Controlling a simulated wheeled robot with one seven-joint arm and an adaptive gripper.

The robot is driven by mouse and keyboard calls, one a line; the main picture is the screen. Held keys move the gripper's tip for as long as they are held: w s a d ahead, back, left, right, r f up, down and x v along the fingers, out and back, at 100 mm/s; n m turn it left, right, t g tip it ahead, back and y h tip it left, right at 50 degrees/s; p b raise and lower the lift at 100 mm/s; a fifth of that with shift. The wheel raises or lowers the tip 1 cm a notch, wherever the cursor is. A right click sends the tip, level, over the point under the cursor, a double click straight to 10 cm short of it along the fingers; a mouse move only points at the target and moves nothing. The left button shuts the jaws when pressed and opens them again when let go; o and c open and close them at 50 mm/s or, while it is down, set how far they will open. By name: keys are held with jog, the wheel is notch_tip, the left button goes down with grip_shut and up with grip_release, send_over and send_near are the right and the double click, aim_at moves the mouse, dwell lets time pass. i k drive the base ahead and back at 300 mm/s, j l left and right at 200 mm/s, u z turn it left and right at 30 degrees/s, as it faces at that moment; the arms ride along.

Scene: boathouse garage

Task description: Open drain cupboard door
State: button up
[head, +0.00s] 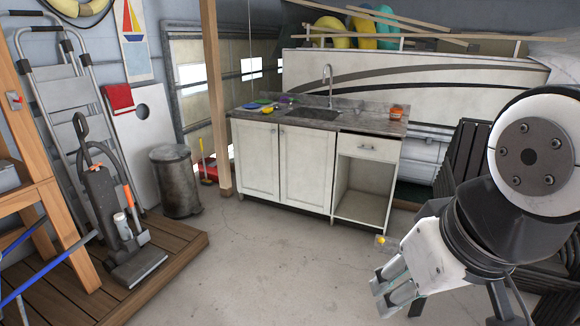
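The drain cupboard (283,163) is a white base unit under a grey worktop with a sink (313,113) and tap. Its two panelled doors, the left door (256,159) and the right door (307,167), are both shut. Small knobs show near their top edges. My gripper (386,289) is at the lower right, nearer to me than the cupboard and well apart from its doors. It points left. Nothing is seen held in it, and its finger opening is unclear from this angle.
Right of the doors are a drawer (367,147) and an open, empty bay (361,190). A wooden post (215,95) and a dark bin (175,181) stand left of the cupboard. A vacuum cleaner (113,217) stands on a wooden platform. The concrete floor (265,270) in front is clear.

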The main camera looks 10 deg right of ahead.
aim_at(307, 155)
jog(key=z, duration=0.25)
jog(key=i+j, duration=0.4)
jog(key=i, duration=0.35)
jog(key=i+j+z, duration=0.15)
jog(key=i+j, duration=0.25)
jog(key=i, duration=0.3)
jog(key=i+j, duration=0.5)
jog(key=i, duration=0.2)
jog(key=i+j+z, duration=0.1)
jog(key=i+j, duration=0.4)
jog(key=i, duration=0.25)
jog(key=i+j, duration=0.55)
jog(key=i+l+z, duration=0.05)
jog(key=i, duration=0.1)
